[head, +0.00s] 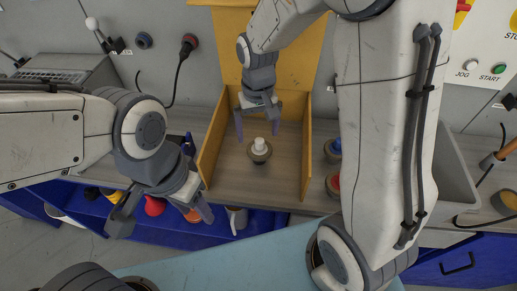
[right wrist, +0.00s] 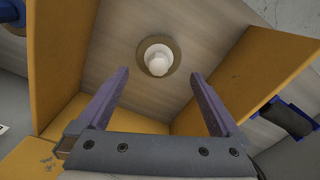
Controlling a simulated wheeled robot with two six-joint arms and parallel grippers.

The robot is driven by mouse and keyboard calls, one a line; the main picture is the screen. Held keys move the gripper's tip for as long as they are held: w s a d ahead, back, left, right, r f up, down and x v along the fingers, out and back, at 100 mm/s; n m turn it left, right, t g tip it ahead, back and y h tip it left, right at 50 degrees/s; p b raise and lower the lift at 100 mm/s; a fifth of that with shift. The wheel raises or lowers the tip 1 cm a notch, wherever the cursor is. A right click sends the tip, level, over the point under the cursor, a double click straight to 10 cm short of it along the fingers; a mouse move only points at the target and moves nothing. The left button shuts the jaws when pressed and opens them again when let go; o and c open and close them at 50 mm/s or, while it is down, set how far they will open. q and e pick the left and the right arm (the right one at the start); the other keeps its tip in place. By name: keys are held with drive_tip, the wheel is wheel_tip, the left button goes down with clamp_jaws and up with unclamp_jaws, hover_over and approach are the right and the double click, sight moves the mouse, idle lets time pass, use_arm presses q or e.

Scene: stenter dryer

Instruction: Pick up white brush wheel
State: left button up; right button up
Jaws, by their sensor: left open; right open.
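The white brush wheel (head: 260,146) stands upright on a round brown base on the wooden floor of a yellow-walled bay in the head view. In the right wrist view the white wheel (right wrist: 157,61) is seen with the brown ring (right wrist: 172,48) around it, beyond the fingertips. My right gripper (head: 258,132) is open above and just behind the wheel, its fingers spread to either side and apart from it; it also shows in the right wrist view (right wrist: 160,80). My left gripper (head: 160,220) is open and empty at the lower left, away from the wheel.
Yellow side walls (head: 214,140) and (head: 306,146) bound the bay closely. A blue-topped part (head: 334,148) and a red-topped part (head: 333,184) stand right of it. A blue shelf (head: 90,205) with coloured cones lies below left. A grey bin (head: 455,185) is at right.

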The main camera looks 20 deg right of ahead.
sight(259, 149)
drive_tip(key=f, duration=0.7)
drive_tip(key=shift+s+d+f+p, duration=0.15)
drive_tip(key=shift+s+f+p, duration=0.05)
drive_tip(key=shift+s+p, duration=0.15)
drive_tip(key=c, duration=1.3)
drive_tip(key=shift+r, duration=0.1)
